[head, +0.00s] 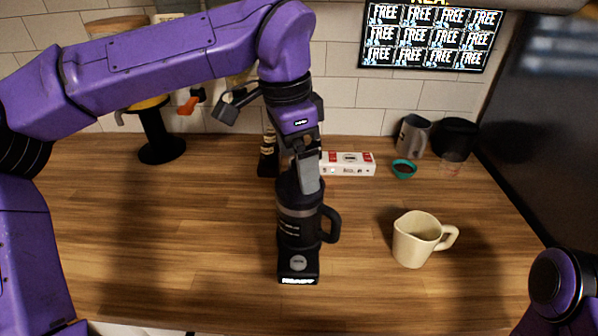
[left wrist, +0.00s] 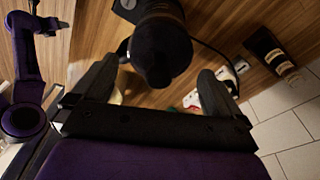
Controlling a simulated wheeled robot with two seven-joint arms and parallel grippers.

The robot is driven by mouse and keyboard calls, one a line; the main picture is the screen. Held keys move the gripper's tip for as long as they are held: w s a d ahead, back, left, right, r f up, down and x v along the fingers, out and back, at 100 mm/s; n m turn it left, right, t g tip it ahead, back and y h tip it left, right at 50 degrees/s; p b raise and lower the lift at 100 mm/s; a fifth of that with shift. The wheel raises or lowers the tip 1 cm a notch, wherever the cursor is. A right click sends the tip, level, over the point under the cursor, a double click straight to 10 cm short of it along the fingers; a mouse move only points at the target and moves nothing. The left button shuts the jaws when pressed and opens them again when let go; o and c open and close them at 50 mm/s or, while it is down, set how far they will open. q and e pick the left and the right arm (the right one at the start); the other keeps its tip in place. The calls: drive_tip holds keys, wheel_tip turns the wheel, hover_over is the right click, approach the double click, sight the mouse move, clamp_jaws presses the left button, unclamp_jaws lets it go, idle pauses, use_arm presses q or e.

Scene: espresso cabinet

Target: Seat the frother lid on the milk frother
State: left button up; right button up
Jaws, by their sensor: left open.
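The black milk frother (head: 298,228) stands upright on its base in the middle of the counter, its handle to the right. A dark lid-like top (head: 288,188) shows at its upper end, partly hidden by my gripper; I cannot tell if it is fully seated. My left gripper (head: 309,178) points down at this top. In the left wrist view, the two fingers of my left gripper (left wrist: 160,70) are spread apart, with the dark rounded top (left wrist: 158,48) between and just beyond them. No contact is clear. My right gripper is out of frame.
A cream pitcher (head: 413,240) stands right of the frother. A red and white power strip (head: 347,164) lies behind it. A teal bowl (head: 403,169), a grey jug (head: 413,136) and a black container (head: 454,139) stand at the back right. The left counter is mostly clear.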

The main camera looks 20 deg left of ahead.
sight(292, 163)
use_arm(q)
drive_tip(key=r, duration=0.7)
drive_tip(key=shift+s+a, duration=0.3)
drive_tip(key=shift+a, duration=0.05)
